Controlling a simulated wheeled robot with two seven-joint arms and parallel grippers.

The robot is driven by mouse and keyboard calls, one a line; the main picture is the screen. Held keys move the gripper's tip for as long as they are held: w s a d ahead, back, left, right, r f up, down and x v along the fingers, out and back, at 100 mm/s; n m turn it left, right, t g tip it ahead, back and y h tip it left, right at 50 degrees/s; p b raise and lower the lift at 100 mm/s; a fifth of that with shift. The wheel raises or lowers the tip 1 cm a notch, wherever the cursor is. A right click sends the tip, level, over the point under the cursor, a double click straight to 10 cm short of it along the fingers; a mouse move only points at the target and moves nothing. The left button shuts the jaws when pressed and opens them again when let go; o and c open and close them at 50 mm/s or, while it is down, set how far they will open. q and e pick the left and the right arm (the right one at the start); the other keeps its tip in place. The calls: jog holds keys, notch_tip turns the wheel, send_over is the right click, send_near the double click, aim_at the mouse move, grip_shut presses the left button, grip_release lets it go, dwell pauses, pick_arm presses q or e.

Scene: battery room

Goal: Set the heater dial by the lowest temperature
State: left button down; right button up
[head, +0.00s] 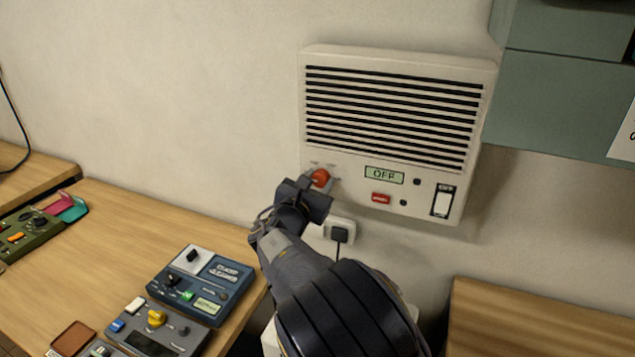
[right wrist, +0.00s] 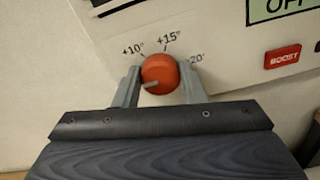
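The heater (head: 385,120) is a cream wall unit with dark slats and a small display (head: 384,175) reading OFF. Its red dial (head: 320,178) is at the lower left. In the right wrist view the dial (right wrist: 160,70) has a grey pointer mark toward its lower left, below the +10° label. Labels +10°, +15° and 20° run around its top. My right gripper (right wrist: 160,78) has one finger on each side of the dial, both seeming to touch it. In the head view the right gripper (head: 312,186) partly hides the dial's surroundings. My left gripper is not in view.
A rocker switch (head: 443,202) marked OFF and a red BOOST button (head: 381,198) sit right of the dial. A plugged socket (head: 340,232) is below. A blue device (head: 203,283) and other devices lie on the wooden table (head: 130,225). A green cabinet (head: 560,105) hangs at right.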

jog(key=shift+c, duration=0.7)
jog(key=shift+f+m+b, duration=0.15)
jog(key=shift+m+b, duration=0.25)
jog(key=shift+b, duration=0.45)
jog(key=m+b, duration=0.8)
jog(key=b, duration=0.6)
jog(key=shift+d+f+m, duration=0.1)
jog(key=shift+f+m, duration=0.05)
jog(key=shift+m, duration=0.25)
jog(key=shift+m+b, duration=1.2)
jog(key=shift+b, duration=0.1)
jog(key=shift+r, duration=0.2)
jog(key=o, duration=1)
jog(key=shift+s, duration=0.1)
